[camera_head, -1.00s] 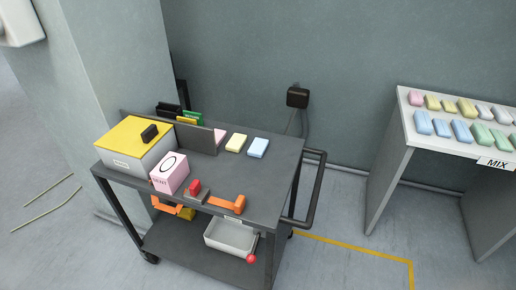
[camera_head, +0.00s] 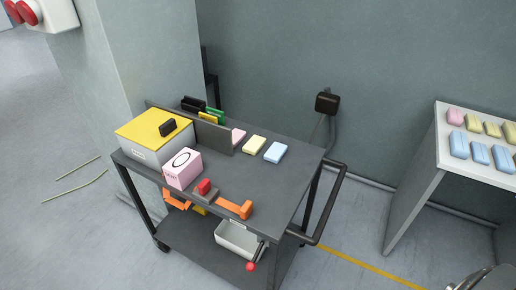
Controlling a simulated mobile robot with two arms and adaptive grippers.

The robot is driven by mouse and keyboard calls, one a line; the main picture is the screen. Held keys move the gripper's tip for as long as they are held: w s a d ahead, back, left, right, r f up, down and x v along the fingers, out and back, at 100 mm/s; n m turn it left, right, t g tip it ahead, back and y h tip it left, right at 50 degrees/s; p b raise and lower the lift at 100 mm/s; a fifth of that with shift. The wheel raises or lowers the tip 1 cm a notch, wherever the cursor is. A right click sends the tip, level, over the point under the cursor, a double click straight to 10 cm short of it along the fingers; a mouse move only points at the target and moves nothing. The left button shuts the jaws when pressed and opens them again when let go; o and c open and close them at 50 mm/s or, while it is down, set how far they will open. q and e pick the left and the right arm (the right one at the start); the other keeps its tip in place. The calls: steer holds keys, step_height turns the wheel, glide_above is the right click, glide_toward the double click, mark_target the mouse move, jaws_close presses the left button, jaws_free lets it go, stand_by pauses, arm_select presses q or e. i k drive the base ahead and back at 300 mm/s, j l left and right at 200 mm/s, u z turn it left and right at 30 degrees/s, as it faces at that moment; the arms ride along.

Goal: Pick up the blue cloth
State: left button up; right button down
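A light blue cloth (camera_head: 276,152), a small folded block, lies flat on the top of the grey cart (camera_head: 235,178), near its right end. A yellow cloth (camera_head: 254,144) lies just left of it, and a pink cloth (camera_head: 237,136) is further left, partly hidden by an upright grey divider. Nothing touches the blue cloth. My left gripper is not in view. A small grey and dark piece of my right gripper (camera_head: 482,279) shows at the bottom right corner, far from the cloth; its fingers cannot be made out.
A yellow-lidded box (camera_head: 153,137), a pink box (camera_head: 182,169) and an orange tool (camera_head: 234,208) share the cart top. The cart's handle (camera_head: 334,205) sticks out right. A white table (camera_head: 441,140) at right holds coloured blocks, several of them blue. Floor between is clear.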

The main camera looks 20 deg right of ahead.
mark_target(274, 154)
steer(key=l+u, duration=0.1)
steer(key=l, duration=0.45)
steer(key=l+u, duration=0.1)
steer(key=l, duration=0.45)
steer(key=k+l, duration=0.15)
steer(key=l, duration=0.35)
steer(key=l+u, duration=0.15)
steer(key=l, duration=0.4)
steer(key=k+l+u, duration=0.1)
steer(key=l, duration=0.4)
steer(key=k+l+u, duration=0.1)
steer(key=l, duration=0.45)
steer(key=k, duration=0.05)
